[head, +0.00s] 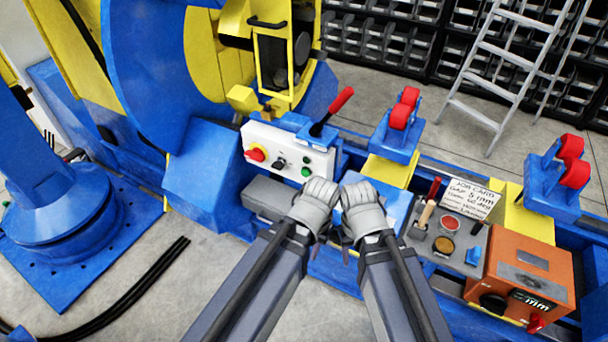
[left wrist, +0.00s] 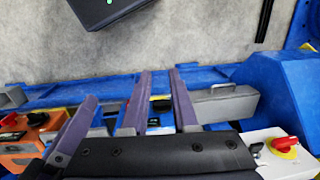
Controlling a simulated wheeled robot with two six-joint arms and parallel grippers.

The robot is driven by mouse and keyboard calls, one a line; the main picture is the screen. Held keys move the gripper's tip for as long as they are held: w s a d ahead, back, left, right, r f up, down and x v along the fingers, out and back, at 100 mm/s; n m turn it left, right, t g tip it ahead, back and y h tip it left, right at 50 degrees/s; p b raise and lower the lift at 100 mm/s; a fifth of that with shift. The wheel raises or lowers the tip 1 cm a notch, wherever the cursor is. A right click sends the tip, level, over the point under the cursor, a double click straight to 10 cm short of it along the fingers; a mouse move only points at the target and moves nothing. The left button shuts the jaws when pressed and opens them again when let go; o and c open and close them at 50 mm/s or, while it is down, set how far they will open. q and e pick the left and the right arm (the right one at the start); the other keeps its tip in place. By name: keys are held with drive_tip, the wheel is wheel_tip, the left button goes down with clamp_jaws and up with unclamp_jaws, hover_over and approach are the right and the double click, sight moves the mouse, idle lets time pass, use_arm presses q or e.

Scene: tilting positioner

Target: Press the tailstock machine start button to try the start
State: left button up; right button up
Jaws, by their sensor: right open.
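A white control panel (head: 285,152) faces me left of centre in the head view. It carries a red knob on a yellow disc (head: 256,152), a dark selector and a green button (head: 305,171) near its right end. Its labels are too small to read. My left gripper (head: 316,195) is just below and right of the green button, apparently empty; I cannot tell whether it touches the panel. In the left wrist view its fingers (left wrist: 158,75) stand apart, and the panel's red knob (left wrist: 285,144) shows at right. My right gripper (head: 361,195) is open beside the left one, with its fingertips mostly hidden.
A red-handled lever (head: 331,112) rises just behind the panel. A grey tray (head: 440,240) with a job card (head: 471,197) and an orange box (head: 522,275) lie right. Red rollers (head: 404,108) stand behind. A blue positioner wheel (head: 150,70) is at left.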

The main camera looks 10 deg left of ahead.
use_arm(q)
clamp_jaws()
idle(1.4)
